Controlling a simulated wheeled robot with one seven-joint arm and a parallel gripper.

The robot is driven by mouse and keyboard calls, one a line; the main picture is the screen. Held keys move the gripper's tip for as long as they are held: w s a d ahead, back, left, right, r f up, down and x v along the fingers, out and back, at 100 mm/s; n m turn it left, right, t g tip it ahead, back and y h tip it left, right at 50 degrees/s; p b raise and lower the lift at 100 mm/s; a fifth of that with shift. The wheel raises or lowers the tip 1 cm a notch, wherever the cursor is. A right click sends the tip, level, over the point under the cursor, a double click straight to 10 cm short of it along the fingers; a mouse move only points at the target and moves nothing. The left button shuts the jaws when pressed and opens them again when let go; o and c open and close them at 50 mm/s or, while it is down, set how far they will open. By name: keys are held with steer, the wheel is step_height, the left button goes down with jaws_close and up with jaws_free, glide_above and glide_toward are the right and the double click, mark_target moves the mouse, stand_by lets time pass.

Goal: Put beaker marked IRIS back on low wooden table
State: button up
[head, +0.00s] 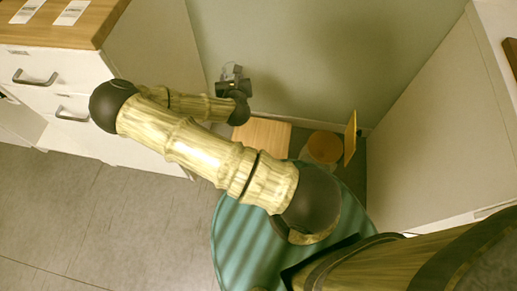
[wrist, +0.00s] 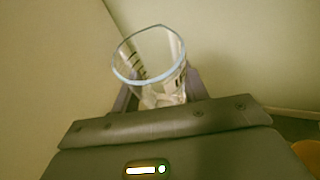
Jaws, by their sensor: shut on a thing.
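A clear glass beaker (wrist: 150,68) stands between the two fingers of my gripper (wrist: 158,92) in the wrist view, its open rim toward the camera. Dark print shows on its side, but I cannot read the whole word. My gripper (head: 233,73) is shut on it. In the head view the gripper is small, by the back wall, and the beaker cannot be made out clearly there. A low wooden table (head: 265,133) shows below and to the right of the gripper, partly hidden by my arm.
A white drawer cabinet with a wooden top (head: 60,32) stands at the left, with paper labels on it. A round orange-brown top (head: 324,147) and an upright wooden board (head: 350,138) are right of the low table. A pale cabinet (head: 430,120) bounds the right side.

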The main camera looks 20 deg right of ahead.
step_height(320, 180, down, 12)
steer(key=m+g+h+b, duration=0.1)
steer(key=m+h+b, duration=0.1)
steer(key=b, duration=0.7)
steer(key=m+g+h+b, duration=0.8)
steer(key=m+g+b, duration=0.7)
steer(key=b, duration=0.3)
glide_above(259, 143)
step_height(259, 143, down, 22)
steer(key=shift+f, duration=0.15)
steer(key=shift+a, duration=0.1)
step_height(259, 143, down, 6)
steer(key=b, duration=0.4)
steer(key=shift+f, duration=0.15)
step_height(259, 143, down, 4)
steer(key=b, duration=0.3)
